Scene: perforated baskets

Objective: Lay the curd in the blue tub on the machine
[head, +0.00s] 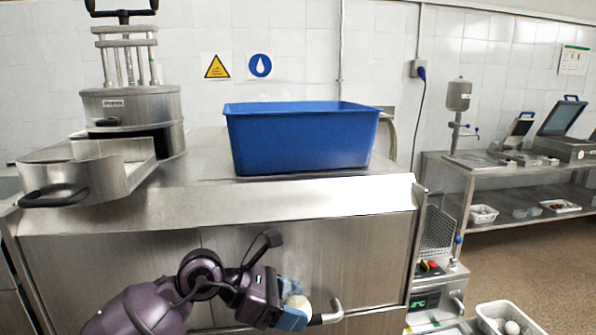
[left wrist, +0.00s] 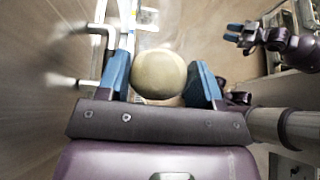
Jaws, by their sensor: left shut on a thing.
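The blue tub (head: 300,140) stands upright on the steel top of the machine (head: 290,195); its inside is hidden by its front wall. The curd is a pale round piece (head: 298,304) held between the blue fingertips of my left gripper (head: 296,314), low in front of the machine and below the tub. In the left wrist view the curd (left wrist: 158,75) sits between both fingers of my left gripper (left wrist: 160,84), which touch its sides. My right gripper (left wrist: 236,33) shows small at the upper right of the left wrist view, apart from the curd; its jaw opening is unclear.
The machine's front edge and a handle (head: 333,312) are close to my left gripper. A shelf with equipment (head: 510,165) is at the right. White baskets (head: 505,318) sit low right.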

